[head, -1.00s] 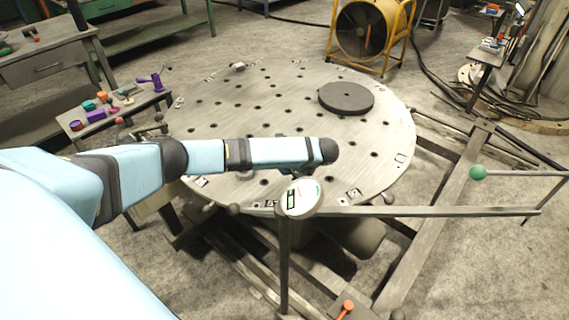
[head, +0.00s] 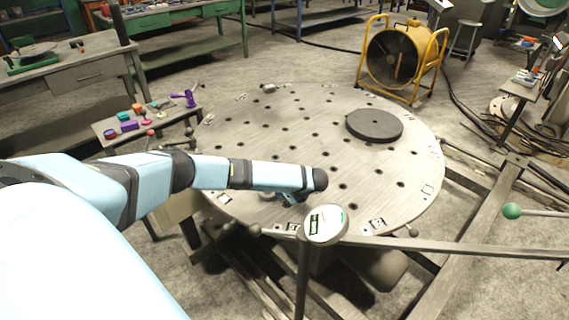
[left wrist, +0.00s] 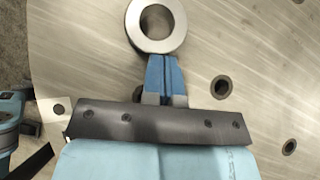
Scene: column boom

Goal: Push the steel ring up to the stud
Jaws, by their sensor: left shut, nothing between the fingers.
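The steel ring (left wrist: 158,47) lies flat on the round metal table, at the top of the left wrist view. In the head view a grey edge that looks like the ring (head: 266,195) shows just under my left arm, partly hidden. My left gripper (left wrist: 167,58) is shut and empty, its blue fingertips at the ring's near rim; I cannot tell whether they touch. In the head view the gripper (head: 290,199) is low over the table, mostly covered by its own wrist. I cannot make out the stud. My right gripper is not in view.
The round table (head: 300,120) has many dark holes. A dark disc (head: 375,125) lies at its far right and a small grey block (head: 268,88) at its far edge. A round dial (head: 326,224) stands at the near edge. The table's middle is clear.

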